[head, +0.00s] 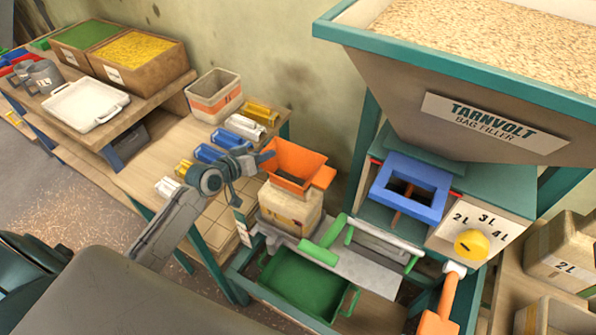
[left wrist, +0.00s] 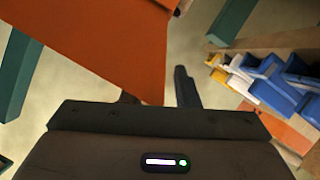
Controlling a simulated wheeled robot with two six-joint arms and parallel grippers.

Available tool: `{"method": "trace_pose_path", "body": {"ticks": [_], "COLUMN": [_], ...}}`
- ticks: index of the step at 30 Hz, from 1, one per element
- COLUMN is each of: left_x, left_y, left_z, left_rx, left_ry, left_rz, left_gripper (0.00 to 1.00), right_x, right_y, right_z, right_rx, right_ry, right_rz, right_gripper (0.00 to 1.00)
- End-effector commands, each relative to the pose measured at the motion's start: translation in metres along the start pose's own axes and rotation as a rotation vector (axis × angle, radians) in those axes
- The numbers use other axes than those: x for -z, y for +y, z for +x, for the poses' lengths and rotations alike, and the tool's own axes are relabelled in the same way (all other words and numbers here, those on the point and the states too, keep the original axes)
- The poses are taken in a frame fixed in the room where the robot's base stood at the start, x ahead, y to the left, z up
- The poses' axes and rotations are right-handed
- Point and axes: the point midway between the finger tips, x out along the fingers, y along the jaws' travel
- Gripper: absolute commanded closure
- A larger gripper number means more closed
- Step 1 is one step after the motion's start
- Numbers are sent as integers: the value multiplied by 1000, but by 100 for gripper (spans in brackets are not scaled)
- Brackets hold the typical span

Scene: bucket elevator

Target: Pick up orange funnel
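The orange funnel (head: 293,165) has a square flared mouth and a tab on its right side. It sits on top of a beige container (head: 290,207) beside the bag filler. My left gripper (head: 263,160) is at the funnel's left rim in the head view. In the left wrist view the funnel's orange wall (left wrist: 100,40) fills the upper left. The left gripper's fingers (left wrist: 157,92) are apart, and the orange wall hides part of one finger. I cannot tell whether either finger touches the funnel. My right gripper is not in view.
The bag filler's hopper (head: 455,95) stands at the right, with a blue square frame (head: 411,187) below it. A green tray (head: 300,284) lies low in front. Blue, white and yellow scoops (head: 224,139) and an orange-banded bin (head: 214,96) are on the left bench.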

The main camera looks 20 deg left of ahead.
Motion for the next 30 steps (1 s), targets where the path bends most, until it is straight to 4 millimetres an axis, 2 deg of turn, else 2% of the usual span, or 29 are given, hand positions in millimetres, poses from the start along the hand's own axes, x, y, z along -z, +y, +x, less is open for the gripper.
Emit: {"method": "trace_pose_path", "body": {"ticks": [5,9,22,30], "left_x": [0,0,5,45], "left_y": [0,0,2,24], "left_z": [0,0,-2,-19], "left_rx": [0,0,-1,-1], "left_ry": [0,0,2,3], "left_rz": [0,0,1,6], "left_gripper": [74,100,100,100], "right_x": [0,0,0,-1], "right_y": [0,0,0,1], "right_z": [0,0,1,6], "right_rx": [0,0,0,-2], "right_ry": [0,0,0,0], "right_rz": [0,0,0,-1], "right_gripper": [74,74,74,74]}}
